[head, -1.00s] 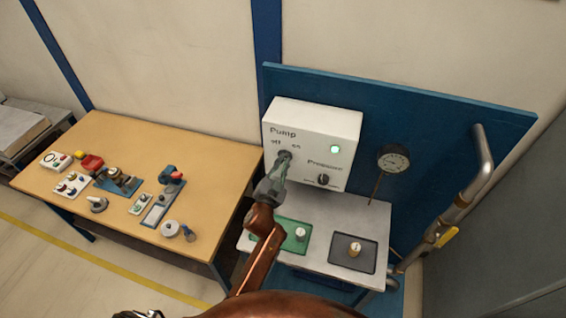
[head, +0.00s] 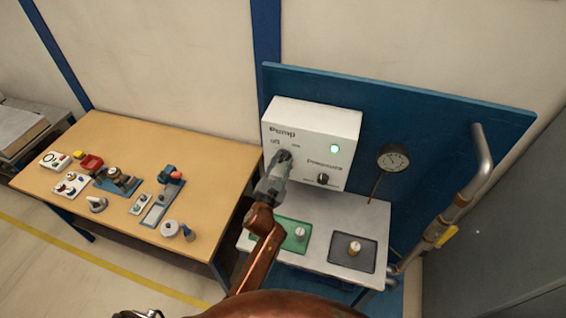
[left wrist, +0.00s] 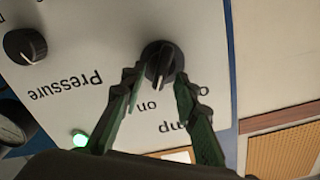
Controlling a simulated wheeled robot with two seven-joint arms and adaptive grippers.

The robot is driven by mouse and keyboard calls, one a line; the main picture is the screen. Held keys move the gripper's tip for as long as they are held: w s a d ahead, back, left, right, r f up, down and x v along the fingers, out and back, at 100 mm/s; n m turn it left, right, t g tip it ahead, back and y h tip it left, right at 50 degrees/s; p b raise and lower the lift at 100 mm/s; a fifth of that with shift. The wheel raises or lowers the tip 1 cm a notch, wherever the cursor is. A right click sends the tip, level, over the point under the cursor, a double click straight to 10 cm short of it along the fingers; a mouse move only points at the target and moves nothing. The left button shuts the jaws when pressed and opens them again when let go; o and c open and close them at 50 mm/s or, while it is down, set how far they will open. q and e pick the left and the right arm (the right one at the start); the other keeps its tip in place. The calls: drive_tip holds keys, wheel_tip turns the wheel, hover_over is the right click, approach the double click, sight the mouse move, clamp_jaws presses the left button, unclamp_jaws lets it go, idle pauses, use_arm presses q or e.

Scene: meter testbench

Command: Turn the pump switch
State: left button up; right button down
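The pump switch is a round black knob (left wrist: 160,62) with a raised grip on the white control box (head: 340,125). It shows in the left wrist view at the upper middle, beside the "on" label. In the head view it is mostly hidden behind my left gripper (head: 283,162). In the left wrist view the two fingers of my left gripper (left wrist: 156,74) are apart, one on each side of the knob. A gap shows between the fingers and the raised grip; contact with the rim cannot be told. The green lamp (head: 334,149) is lit. My right gripper is not in view.
A black pressure knob (head: 323,179) is on the same box. A gauge (head: 393,159) and a metal pipe (head: 466,190) are to the right. A small table (head: 330,210) with green and dark mats stands below. A wooden table (head: 115,215) with several devices is at left.

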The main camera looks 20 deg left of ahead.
use_arm(q)
drive_tip(key=shift+s, duration=0.1)
drive_tip(key=s, duration=1.2)
drive_tip(key=shift+a, duration=0.2)
drive_tip(key=shift+w, duration=0.1)
